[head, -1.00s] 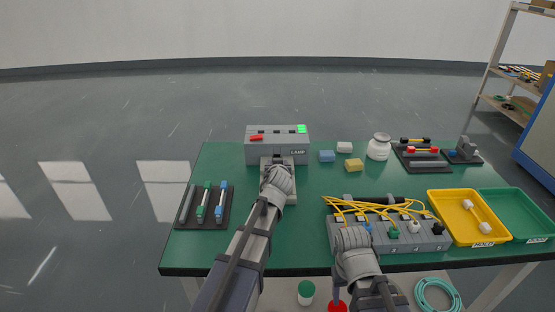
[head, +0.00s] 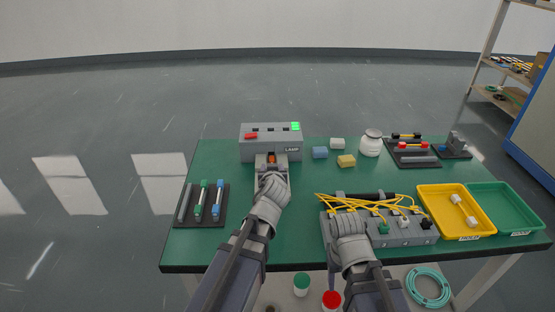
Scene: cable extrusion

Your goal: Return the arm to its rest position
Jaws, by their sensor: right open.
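My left gripper (head: 272,187) is over the grey fixture (head: 258,178) in front of the lamp box (head: 270,148). Its wrist hides its fingers, so its jaws cannot be judged. An orange piece (head: 271,158) shows in the fixture, just beyond the gripper. My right gripper (head: 348,222) is open, at the left end of the grey socket block (head: 400,236). Its wrist covers part of that block, and its fingertips are mostly hidden. Yellow cables (head: 365,203) lie along the back of the block.
A black tray with coloured rods (head: 204,205) lies at left. Blue (head: 320,153) and yellow (head: 346,161) blocks and a white jar (head: 371,143) stand behind. A yellow tray (head: 432,205) and green tray (head: 500,205) are at right. The green table (head: 310,195) is clear between my arms.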

